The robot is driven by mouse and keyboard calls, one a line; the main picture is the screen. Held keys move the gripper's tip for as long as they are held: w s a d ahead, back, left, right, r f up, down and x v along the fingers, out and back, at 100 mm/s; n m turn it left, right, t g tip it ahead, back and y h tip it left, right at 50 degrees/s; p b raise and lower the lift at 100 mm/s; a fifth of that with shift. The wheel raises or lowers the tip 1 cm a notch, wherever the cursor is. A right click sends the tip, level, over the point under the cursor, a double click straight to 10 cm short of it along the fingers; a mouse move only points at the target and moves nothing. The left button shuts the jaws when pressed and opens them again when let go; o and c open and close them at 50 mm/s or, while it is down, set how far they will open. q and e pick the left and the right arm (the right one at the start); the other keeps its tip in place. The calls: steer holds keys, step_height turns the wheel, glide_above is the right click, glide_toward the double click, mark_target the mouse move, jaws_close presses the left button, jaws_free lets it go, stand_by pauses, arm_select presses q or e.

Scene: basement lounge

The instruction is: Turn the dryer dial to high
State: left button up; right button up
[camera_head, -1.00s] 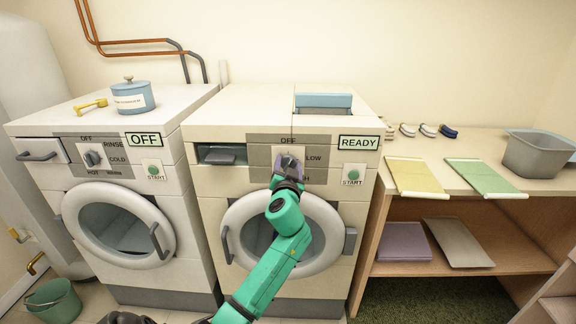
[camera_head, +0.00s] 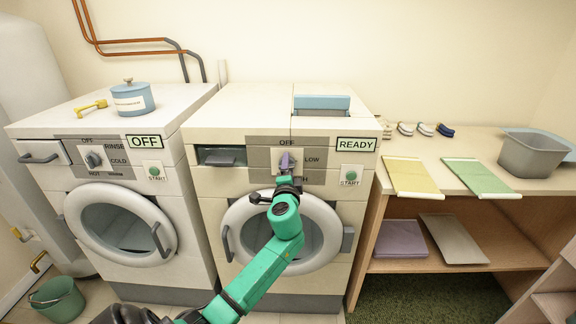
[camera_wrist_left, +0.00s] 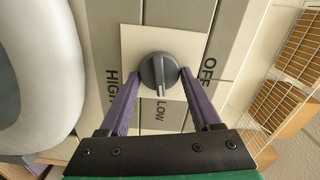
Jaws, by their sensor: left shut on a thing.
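The dryer (camera_head: 235,118) is the right-hand white machine, with a READY sign (camera_head: 356,144). Its dial (camera_wrist_left: 158,72) is a dark grey round knob on a pale square plate, with OFF, LOW and HIGH printed around it. In the wrist view its pointer ridge points toward LOW (camera_wrist_left: 160,110). My left gripper (camera_wrist_left: 161,76) has a purple finger on each side of the dial and is shut on it. In the head view, the left gripper (camera_head: 286,163) is at the dryer's control panel and mostly hides the dial. My right gripper is not in view.
The dryer's green START button (camera_head: 350,175) is right of the dial; its round door (camera_head: 326,222) is below. A washer (camera_head: 50,130) reading OFF stands left, with a blue pot (camera_head: 133,100) on top. A wooden shelf unit (camera_head: 470,142) stands right.

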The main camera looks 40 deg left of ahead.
arm_select(q)
steer(key=m+p, duration=0.1)
steer(key=m, duration=0.2)
steer(key=shift+m, duration=0.4)
steer(key=m+p, duration=0.2)
steer(key=m, duration=0.2)
steer(key=shift+f+m+p, duration=0.15)
steer(key=shift+m+p, duration=0.15)
steer(key=m+p, duration=0.2)
steer(key=m, duration=0.2)
steer(key=shift+s+f, duration=0.1)
steer(key=shift+a+f+m+p, duration=0.1)
steer(key=shift+m+p, duration=0.95)
steer(key=shift+m, duration=0.85)
steer(key=shift+f, duration=0.1)
steer(key=o, duration=1.3)
steer(key=shift+o, duration=0.2)
